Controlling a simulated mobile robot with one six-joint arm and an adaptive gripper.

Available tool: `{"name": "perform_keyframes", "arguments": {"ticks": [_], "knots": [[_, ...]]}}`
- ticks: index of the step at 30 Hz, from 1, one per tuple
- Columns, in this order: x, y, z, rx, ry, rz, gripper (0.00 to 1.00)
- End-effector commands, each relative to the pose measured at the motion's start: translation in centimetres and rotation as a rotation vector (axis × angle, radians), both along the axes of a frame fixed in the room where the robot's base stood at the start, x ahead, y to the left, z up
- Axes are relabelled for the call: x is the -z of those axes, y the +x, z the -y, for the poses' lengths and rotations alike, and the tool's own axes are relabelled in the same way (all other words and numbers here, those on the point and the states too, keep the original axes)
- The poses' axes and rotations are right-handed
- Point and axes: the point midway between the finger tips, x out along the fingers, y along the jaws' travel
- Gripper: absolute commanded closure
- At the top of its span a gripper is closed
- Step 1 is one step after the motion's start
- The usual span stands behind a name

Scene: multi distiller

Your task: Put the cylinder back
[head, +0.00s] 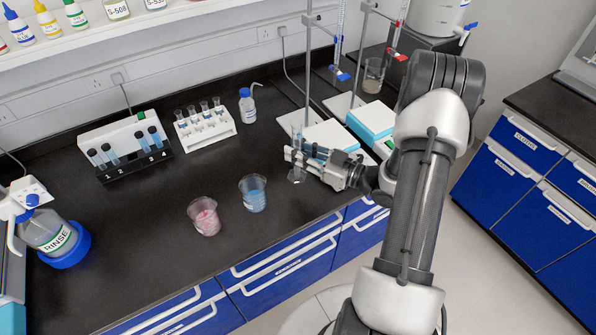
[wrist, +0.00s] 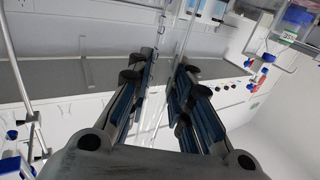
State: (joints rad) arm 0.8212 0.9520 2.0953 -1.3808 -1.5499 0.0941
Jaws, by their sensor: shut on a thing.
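My gripper (head: 298,157) is over the right part of the black bench, shut on a clear, narrow cylinder (head: 296,137). The cylinder is close to upright, with its top above the fingers and its base below them. I cannot tell whether the base touches the bench or hangs just above it. In the wrist view my gripper (wrist: 163,80) has both fingers around a faint, transparent shape, hard to make out.
Beakers with pink (head: 204,216) and blue (head: 253,193) contents stand left of my gripper. Behind are a tube rack (head: 205,125), a capped bottle (head: 247,105), and burette stands with blue-and-white boxes (head: 371,122). The left-centre bench is clear.

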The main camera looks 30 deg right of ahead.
Motion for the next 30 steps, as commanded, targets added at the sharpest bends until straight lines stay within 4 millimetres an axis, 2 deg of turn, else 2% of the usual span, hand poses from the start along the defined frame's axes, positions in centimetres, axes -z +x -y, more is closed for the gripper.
{"name": "perform_keyframes", "arguments": {"ticks": [2,8,15,27,28,30], "knots": [[1.3,0.0,0.0,0.000,0.001,0.001,1.00],[2.5,0.0,0.0,0.000,0.000,0.001,1.00],[6.0,0.0,0.0,0.000,0.000,0.000,1.00],[6.5,0.0,0.0,-0.001,-0.001,0.002,1.00],[6.5,0.0,0.0,-0.001,-0.001,0.001,0.80],[6.4,0.0,0.0,0.000,-0.001,0.001,0.75]]}}
